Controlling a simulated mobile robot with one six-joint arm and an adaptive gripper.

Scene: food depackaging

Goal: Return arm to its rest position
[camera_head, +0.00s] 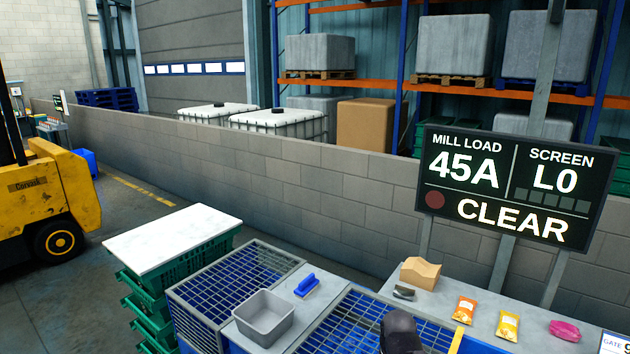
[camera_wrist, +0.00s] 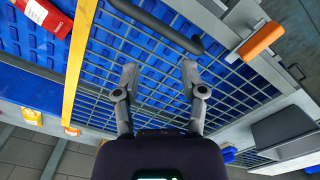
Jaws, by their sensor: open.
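My gripper (camera_wrist: 160,78) shows in the wrist view with its two fingers spread apart. Nothing is between the fingers. Below it lies a metal grid (camera_wrist: 110,48) over a blue surface. In the head view, only a dark rounded part of my arm shows at the bottom edge, in front of the right-hand blue grid (camera_head: 345,322); the fingers are hidden there.
A grey tub (camera_head: 264,318) and blue brush (camera_head: 306,285) stand between two grids. Orange packet (camera_head: 465,309), yellow packet (camera_head: 507,324) and pink packet (camera_head: 565,330) lie on the right counter. A sign (camera_head: 505,185) reads CLEAR. A dark bar (camera_wrist: 155,25) crosses near the fingertips.

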